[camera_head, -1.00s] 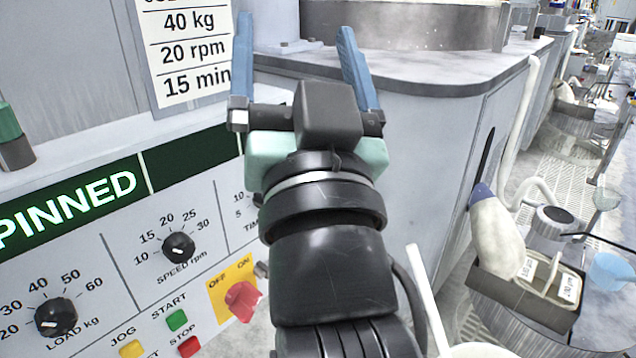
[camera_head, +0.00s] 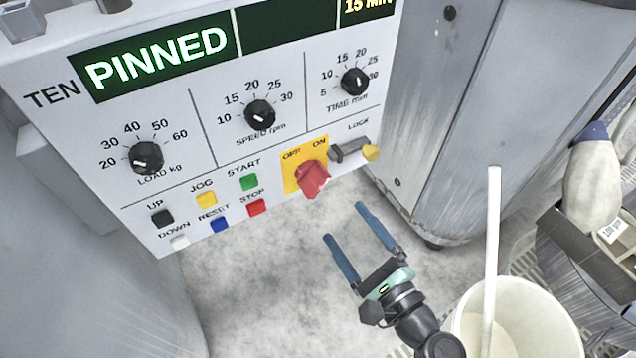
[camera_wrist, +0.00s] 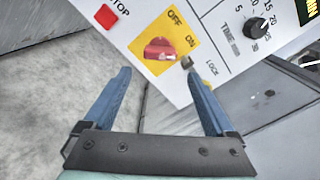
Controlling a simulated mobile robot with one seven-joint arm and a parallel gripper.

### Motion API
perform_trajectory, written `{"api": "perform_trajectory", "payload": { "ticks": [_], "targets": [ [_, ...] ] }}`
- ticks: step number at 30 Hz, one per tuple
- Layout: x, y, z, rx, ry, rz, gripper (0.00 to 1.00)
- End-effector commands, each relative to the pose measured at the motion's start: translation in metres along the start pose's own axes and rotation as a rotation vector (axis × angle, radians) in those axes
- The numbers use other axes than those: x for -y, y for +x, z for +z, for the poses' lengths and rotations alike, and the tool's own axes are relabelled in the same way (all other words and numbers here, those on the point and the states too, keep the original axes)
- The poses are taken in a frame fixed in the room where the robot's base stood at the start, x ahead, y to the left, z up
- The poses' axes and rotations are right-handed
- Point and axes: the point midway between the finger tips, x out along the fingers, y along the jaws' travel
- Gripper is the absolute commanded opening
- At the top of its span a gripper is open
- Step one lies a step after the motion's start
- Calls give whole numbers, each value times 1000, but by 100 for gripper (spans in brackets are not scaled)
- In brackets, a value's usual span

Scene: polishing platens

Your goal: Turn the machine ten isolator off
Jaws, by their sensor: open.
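The isolator is a red rotary knob (camera_head: 312,179) on a yellow plate (camera_head: 290,170) marked OFF and ON, at the lower right of the panel labelled TEN (camera_head: 225,135). In the head view its handle leans toward the lower left, with the ON label above it. My gripper (camera_head: 344,222) is open and empty, below and right of the knob, apart from it. In the wrist view the knob (camera_wrist: 159,48) shows beyond and between the two blue fingers (camera_wrist: 156,80). The exact pointer direction of the knob is hard to tell.
A grey lock lever with a yellow tip (camera_head: 369,152) sticks out just right of the knob. Start (camera_head: 249,182) and stop (camera_head: 256,207) buttons lie to its left. A white bucket (camera_head: 520,318) with a white stick stands at lower right. Bare floor lies below the panel.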

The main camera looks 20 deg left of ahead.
Motion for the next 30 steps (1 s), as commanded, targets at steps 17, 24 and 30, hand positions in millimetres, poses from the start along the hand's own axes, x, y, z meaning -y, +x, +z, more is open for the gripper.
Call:
{"api": "perform_trajectory", "payload": {
  "ticks": [17, 24, 30],
  "targets": [
    [-1, 105, -1, 0, -7, 3, 90],
    [0, 113, 0, -2, -6, 1, 90],
    [0, 113, 0, -2, -6, 1, 86]
  ]
}}
